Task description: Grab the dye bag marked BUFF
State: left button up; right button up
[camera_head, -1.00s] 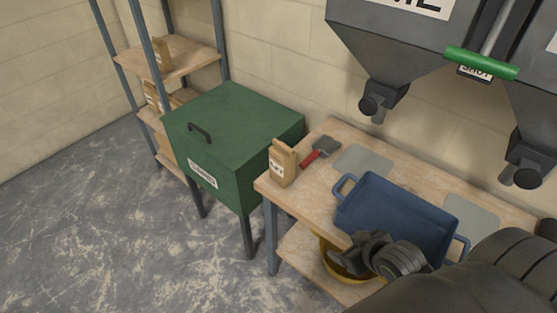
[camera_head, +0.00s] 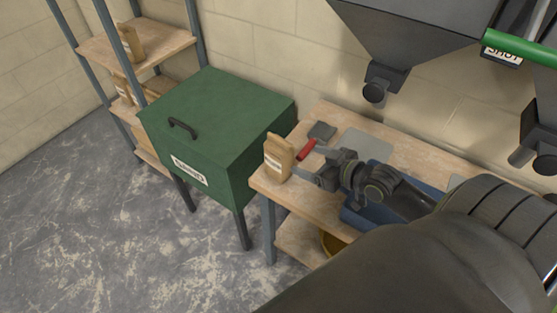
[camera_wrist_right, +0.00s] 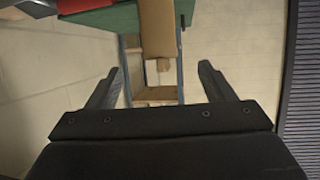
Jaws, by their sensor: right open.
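A tan paper dye bag (camera_head: 278,158) stands upright at the left end of the wooden bench. Its pale label is too small to read with certainty. My right gripper (camera_head: 310,164) is open and empty, just right of this bag and pointing at it. In the right wrist view, a tan bag (camera_wrist_right: 160,28) shows ahead, between the directions of the two spread fingers (camera_wrist_right: 162,68) and beyond their tips. Other tan bags stand on the shelf rack, one on the upper shelf (camera_head: 132,43) and some lower (camera_head: 124,90). My left gripper is not in view.
A green lidded box (camera_head: 215,115) on legs stands left of the bench (camera_head: 318,116). A red-handled tool (camera_head: 308,148) lies behind the gripper. A blue tray (camera_head: 358,218) is under my right arm. Grey hoppers (camera_head: 410,35) hang above the bench.

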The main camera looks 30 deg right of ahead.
aim_at(290, 154)
jog(key=x, duration=0.7)
jog(key=shift+w+f, duration=0.1)
jog(key=shift+w, duration=0.05)
jog(key=p+x, duration=0.1)
jog(key=x, duration=0.3)
jog(key=shift+w+a+p, duration=0.1)
jog(key=shift+w+p, duration=0.1)
jog(key=shift+p, duration=0.1)
jog(key=shift+w+a+f, duration=0.1)
jog(key=shift+w+f, duration=0.2)
jog(key=shift+w, duration=0.05)
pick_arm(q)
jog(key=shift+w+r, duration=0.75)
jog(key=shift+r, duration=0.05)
pick_arm(e)
jog(key=c, duration=1.6)
jog(key=shift+r, duration=0.2)
